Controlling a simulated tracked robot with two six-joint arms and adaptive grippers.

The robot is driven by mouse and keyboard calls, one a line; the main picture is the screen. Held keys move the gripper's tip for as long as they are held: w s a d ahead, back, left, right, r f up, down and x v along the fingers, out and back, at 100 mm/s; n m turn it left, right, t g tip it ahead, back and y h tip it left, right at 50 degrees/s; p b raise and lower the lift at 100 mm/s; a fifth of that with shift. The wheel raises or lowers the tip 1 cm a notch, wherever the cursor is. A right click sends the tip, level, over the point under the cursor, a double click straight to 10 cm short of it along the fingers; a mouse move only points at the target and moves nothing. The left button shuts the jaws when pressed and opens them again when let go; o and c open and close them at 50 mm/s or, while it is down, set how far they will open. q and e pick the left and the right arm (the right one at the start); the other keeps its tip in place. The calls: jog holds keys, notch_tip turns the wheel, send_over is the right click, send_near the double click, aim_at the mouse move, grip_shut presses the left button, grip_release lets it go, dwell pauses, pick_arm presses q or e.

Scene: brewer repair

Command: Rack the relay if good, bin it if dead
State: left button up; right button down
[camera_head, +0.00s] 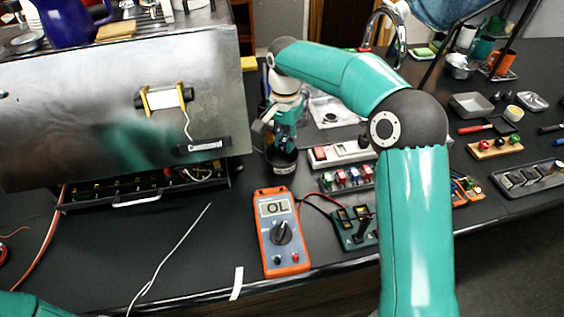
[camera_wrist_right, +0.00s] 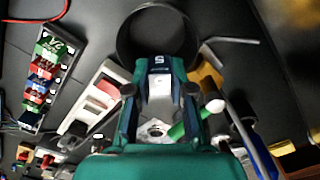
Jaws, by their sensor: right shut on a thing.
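My right gripper (camera_head: 285,128) is over the black round bin (camera_head: 282,163), close above its mouth. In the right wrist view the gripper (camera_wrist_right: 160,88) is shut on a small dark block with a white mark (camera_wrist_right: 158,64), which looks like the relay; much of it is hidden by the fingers. The bin's rim (camera_wrist_right: 120,42) shows just past the fingertips in that view. The orange multimeter (camera_head: 282,262) reads OL. A green test board (camera_head: 341,231) with dark parts on it is wired to it. My left gripper is out of view.
A steel brewer (camera_head: 70,110) with an open lower drawer (camera_head: 145,197) stands at left. The counter left of the meter holds a loose cable.

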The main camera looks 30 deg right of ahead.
jog(key=c, duration=0.9)
grip_release()
jog(key=shift+c, duration=0.2)
jog(key=shift+r, duration=0.1)
notch_tip(320, 180, up, 12)
